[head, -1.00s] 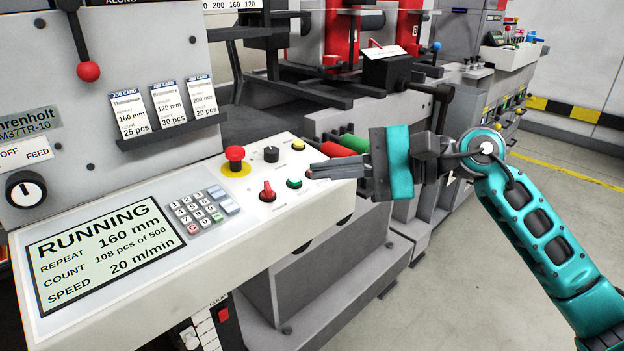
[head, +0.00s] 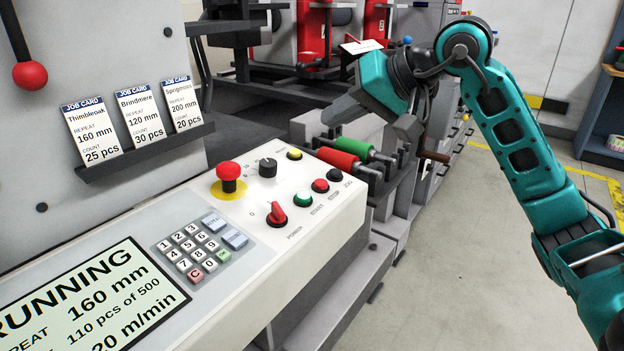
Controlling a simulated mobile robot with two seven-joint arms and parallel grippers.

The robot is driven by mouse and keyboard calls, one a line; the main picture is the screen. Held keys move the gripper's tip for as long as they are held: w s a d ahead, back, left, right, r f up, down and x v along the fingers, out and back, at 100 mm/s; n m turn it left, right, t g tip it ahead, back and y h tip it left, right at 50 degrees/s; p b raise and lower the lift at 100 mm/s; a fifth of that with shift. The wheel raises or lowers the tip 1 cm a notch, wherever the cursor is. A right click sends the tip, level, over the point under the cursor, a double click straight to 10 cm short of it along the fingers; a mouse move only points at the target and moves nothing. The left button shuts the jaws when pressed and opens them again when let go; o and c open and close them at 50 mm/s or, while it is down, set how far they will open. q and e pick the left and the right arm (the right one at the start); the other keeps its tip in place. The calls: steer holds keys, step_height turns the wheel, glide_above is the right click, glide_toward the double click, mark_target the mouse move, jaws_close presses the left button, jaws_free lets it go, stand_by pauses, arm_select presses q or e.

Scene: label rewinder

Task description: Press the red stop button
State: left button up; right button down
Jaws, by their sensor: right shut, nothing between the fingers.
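The red stop button (head: 320,186) is a small round button on the sloping white control panel (head: 345,210), between the white-green start button (head: 302,199) and the black jog button (head: 334,174). A larger red mushroom button (head: 229,172) on a yellow disc stands further left on the panel. My right gripper (head: 338,114) is shut and empty, above and beyond the stop button and apart from it. Its fingers point down and left, partly hidden by the teal hand. My left gripper is out of view.
A red rotary power switch (head: 277,214), a black knob (head: 267,168), a yellow button (head: 294,153) and a keypad (head: 203,245) share the panel. The display (head: 85,300) reads RUNNING, 110 pcs of 500. Red (head: 340,160) and green (head: 352,146) rollers lie behind the panel. Floor is clear at right.

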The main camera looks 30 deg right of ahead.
mark_target(321, 185)
steer(key=f+b, duration=0.1)
steer(key=f, duration=0.1)
steer(key=f+b, duration=0.2)
steer(key=f, duration=0.1)
steer(key=w+f+b, duration=0.1)
steer(key=f+b, duration=0.1)
steer(key=f, duration=0.1)
steer(key=shift+a+f, duration=0.15)
steer(key=shift+a, duration=0.05)
steer(key=shift+w+f+b, duration=0.1)
steer(key=shift+f+b, duration=0.1)
steer(key=shift+b, duration=0.2)
stand_by(0.6)
stand_by(1.2)
steer(key=shift+f+b, duration=0.4)
steer(key=shift+b, duration=0.15)
